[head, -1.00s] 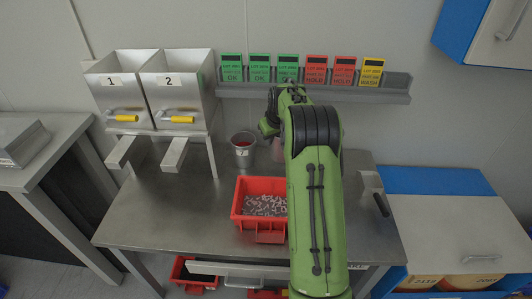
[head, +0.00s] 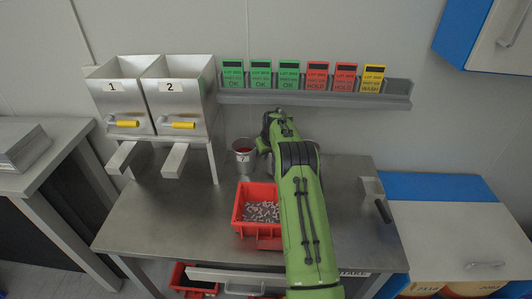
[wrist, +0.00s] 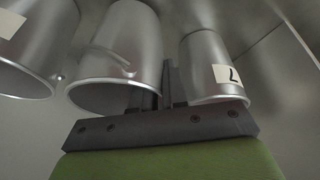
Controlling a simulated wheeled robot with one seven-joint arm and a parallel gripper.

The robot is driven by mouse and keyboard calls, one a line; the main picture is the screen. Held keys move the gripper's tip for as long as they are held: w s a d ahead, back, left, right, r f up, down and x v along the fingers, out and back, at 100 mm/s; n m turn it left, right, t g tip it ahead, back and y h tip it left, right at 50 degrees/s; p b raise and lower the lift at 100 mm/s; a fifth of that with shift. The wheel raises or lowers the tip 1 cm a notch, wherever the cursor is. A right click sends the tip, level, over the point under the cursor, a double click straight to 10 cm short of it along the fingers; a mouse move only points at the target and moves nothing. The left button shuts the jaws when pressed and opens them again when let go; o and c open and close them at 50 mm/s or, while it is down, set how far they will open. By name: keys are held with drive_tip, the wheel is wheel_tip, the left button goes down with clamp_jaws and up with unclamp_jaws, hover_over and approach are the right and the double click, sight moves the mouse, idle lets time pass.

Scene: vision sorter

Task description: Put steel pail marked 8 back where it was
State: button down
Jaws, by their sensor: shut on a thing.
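My gripper (wrist: 164,88) is low at the back of the steel table, its fingers shut at the right side of a steel pail (wrist: 112,60) in the middle of the wrist view. No number shows on this pail; my arm hides it in the head view. A steel pail marked 7 (wrist: 207,62) is close on the other side of my fingers. In the head view, pail 7 (head: 244,158) stands left of my gripper, with red inside its rim. Another steel pail (wrist: 38,45) with a partly cut-off label is at the wrist view's left. I cannot read an 8 anywhere.
A red bin (head: 240,218) of small metal parts sits in front of the pails. Two hoppers marked 1 and 2 (head: 172,100) stand at the left. A rail (head: 330,99) of coloured cards runs along the wall. The table's left front (head: 165,215) is clear.

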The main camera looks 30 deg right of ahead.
drive_tip(key=shift+w+d, duration=0.2)
drive_tip(key=shift+w, duration=0.5)
drive_tip(key=shift+f, duration=0.6)
drive_tip(key=shift+f, duration=0.15)
drive_tip(key=c, duration=1.1)
unclamp_jaws()
drive_tip(key=shift+c, duration=0.2)
drive_tip(key=shift+r, duration=0.3)
drive_tip(key=v, duration=1.2)
